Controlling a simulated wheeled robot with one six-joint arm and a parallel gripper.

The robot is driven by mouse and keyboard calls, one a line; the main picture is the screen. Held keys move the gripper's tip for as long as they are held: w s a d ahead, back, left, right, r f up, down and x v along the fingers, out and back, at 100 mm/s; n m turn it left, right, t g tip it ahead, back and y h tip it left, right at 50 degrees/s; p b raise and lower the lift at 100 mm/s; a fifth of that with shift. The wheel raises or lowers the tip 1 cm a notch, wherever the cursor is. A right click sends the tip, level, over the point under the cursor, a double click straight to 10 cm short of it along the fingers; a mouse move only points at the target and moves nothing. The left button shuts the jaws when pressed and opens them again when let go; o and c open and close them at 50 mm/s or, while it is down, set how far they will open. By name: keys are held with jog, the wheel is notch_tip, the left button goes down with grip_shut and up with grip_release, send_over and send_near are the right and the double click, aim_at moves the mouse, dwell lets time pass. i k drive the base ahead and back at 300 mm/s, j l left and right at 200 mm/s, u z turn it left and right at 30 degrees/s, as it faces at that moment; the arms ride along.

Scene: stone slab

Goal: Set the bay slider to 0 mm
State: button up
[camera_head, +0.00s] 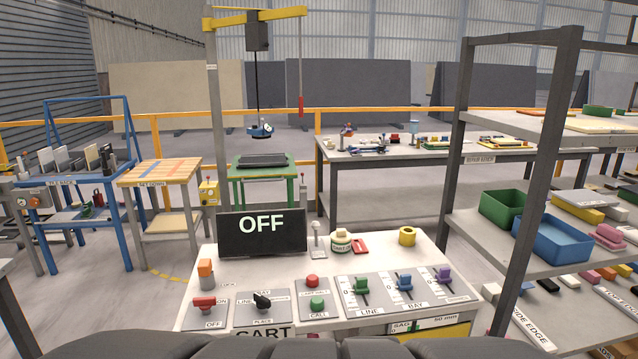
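The slider panel is at the front right of the console. Its blue slider knob (405,282) stands above the label that reads BAY (415,307). A slot runs below the knob, which sits toward the far part of its track. The scale marks are too small to read for an exact value. A green slider knob (361,285) is to its left, above the label LINE (371,311). A purple slider knob (443,274) is to its right; its label is too small to read. My gripper is not in view.
The console (380,245) also carries a red switch (204,303), a black selector (262,301), red and green buttons (317,302), and a dark display (262,232) reading OFF. A yellow roll (407,236) lies behind the sliders. A shelf post (540,180) rises close on the right.

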aim_at(405, 283)
jog(key=k+l, duration=0.1)
jog(key=k, duration=0.15)
jog(key=k+j+z, duration=0.2)
jog(key=k, duration=0.1)
jog(key=i, duration=0.25)
jog(key=k+j, duration=0.1)
jog(key=l, duration=0.15)
jog(key=i+z, duration=0.25)
jog(key=z, duration=0.15)
jog(key=i+j+z, duration=0.2)
jog(key=z, duration=0.25)
jog(key=i+j+z, duration=0.2)
jog(key=z, duration=0.2)
